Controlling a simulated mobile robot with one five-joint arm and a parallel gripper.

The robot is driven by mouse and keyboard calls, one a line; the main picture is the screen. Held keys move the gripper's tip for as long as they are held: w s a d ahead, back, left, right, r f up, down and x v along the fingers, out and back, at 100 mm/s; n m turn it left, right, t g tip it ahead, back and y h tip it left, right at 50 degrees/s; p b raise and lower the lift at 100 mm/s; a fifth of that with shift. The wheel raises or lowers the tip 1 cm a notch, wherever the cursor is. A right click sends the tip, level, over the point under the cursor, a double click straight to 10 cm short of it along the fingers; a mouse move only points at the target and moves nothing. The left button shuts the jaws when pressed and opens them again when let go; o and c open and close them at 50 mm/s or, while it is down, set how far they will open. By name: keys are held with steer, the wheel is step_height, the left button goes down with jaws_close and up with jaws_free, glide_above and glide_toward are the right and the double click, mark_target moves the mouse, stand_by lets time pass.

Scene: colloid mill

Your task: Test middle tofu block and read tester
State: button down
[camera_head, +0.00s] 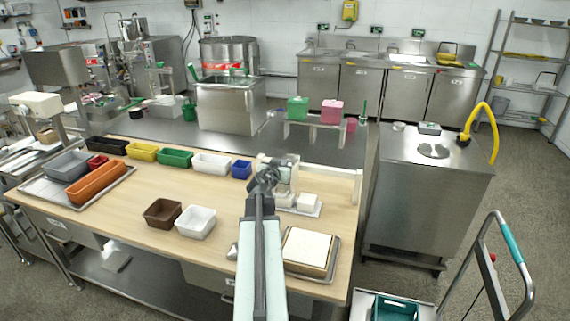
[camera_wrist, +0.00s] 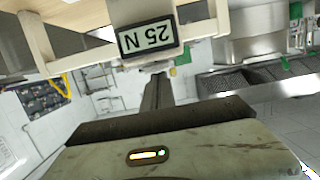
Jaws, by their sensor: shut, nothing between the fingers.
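The tester (camera_head: 292,171), a pale upright device, stands on the table behind my arm in the head view. Its display (camera_wrist: 149,38) shows upside down in the wrist view and reads "25 N". White tofu blocks sit on a small tray (camera_head: 318,211) at the tester's foot. One block (camera_head: 308,201) is at the right, and another (camera_head: 285,199) is left of it. My arm may hide more to the left. My gripper (camera_head: 264,180) is shut and empty, close in front of the tester. It also shows in the wrist view (camera_wrist: 157,88); contact cannot be told.
A larger white slab (camera_head: 307,249) lies on a tray right of my arm. A brown bin (camera_head: 163,213) and a white bin (camera_head: 196,222) stand left. Coloured bins, including a blue one (camera_head: 241,169), line the back edge. The table's middle left is clear.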

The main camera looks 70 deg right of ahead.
steer(key=shift+s+a+f, duration=0.1)
steer(key=shift+a+f, duration=0.05)
steer(key=shift+f, duration=0.05)
